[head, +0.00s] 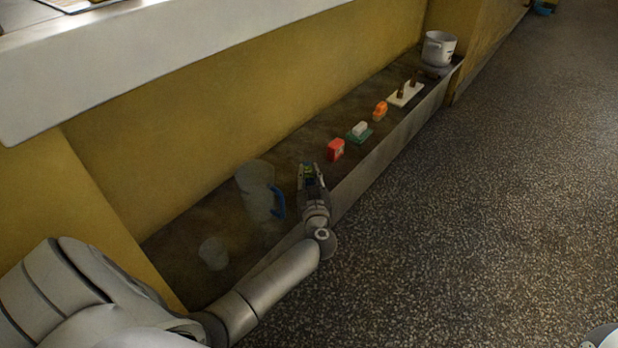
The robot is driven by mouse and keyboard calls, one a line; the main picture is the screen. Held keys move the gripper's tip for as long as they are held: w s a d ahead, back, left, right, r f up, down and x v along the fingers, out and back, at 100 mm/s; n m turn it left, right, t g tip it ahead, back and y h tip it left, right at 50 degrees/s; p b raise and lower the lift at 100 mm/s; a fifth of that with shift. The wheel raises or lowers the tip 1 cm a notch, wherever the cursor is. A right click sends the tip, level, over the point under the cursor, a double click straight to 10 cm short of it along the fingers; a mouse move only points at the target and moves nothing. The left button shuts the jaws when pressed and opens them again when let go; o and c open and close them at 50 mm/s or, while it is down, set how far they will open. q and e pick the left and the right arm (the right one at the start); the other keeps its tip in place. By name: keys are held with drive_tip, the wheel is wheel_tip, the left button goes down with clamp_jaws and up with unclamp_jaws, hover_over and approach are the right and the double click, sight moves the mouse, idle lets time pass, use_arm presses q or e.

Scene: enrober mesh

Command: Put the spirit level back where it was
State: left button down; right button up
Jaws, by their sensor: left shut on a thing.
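My left gripper (310,172) is over the low dark ledge, close to its front edge, with its fingers pointing away from me. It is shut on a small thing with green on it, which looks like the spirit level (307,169). The fingers hide most of this thing, and I cannot tell whether it touches the ledge. My right gripper is not in view.
The ledge (290,150) runs along a yellow wall. A clear jug (257,186) with a blue handle and a clear cup (213,252) stand left of my gripper. Beyond it are a red item (335,149), a green-and-white item (360,131), an orange item (380,110), a white board (406,94) and a pot (438,48).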

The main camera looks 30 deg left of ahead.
use_arm(q)
drive_tip(key=shift+f, duration=0.15)
drive_tip(key=c, duration=1.3)
unclamp_jaws()
